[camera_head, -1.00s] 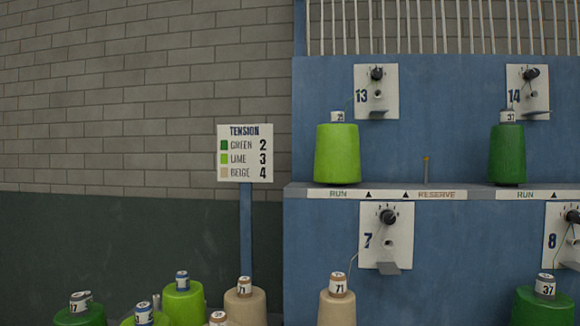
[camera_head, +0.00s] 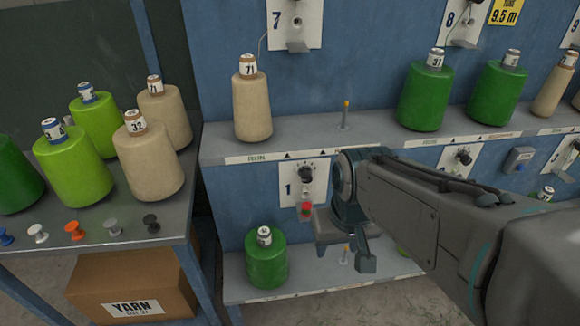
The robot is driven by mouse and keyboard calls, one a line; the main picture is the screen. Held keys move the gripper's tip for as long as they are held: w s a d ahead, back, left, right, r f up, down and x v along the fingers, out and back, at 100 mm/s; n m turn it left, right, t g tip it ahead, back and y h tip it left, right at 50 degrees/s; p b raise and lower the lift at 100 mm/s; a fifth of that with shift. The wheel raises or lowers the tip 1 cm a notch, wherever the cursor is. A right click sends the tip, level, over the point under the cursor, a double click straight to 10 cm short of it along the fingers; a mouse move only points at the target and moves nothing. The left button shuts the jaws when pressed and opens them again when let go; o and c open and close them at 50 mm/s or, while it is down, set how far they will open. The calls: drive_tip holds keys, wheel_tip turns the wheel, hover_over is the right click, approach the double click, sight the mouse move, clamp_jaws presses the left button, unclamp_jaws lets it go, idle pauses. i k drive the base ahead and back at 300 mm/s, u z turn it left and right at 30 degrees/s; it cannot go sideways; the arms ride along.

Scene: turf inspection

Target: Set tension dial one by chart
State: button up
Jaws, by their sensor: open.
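Tension dial one is a black knob (camera_head: 306,174) on a white plate (camera_head: 291,190) marked 1, on the blue frame below the middle shelf. A small red piece (camera_head: 306,209) shows low on that plate. The knob's pointer setting is too small to read. A green cone (camera_head: 266,265) stands on the lower shelf below the plate. My gripper (camera_head: 343,251) is open and empty, to the right of and below the dial, apart from it. My arm hides the frame to the right of the plate. The tension chart is out of this view.
A beige cone (camera_head: 252,108) and green cones (camera_head: 425,95) stand on the middle shelf (camera_head: 225,148). A short orange-tipped peg (camera_head: 345,115) stands there too. A side table (camera_head: 130,240) holds more cones and several small spools. A yarn box (camera_head: 135,285) sits below it.

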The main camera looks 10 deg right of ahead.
sight(306, 176)
drive_tip(key=u, duration=1.55)
drive_tip(key=k, duration=0.95)
drive_tip(key=z, duration=1.5)
drive_tip(key=i, duration=0.5)
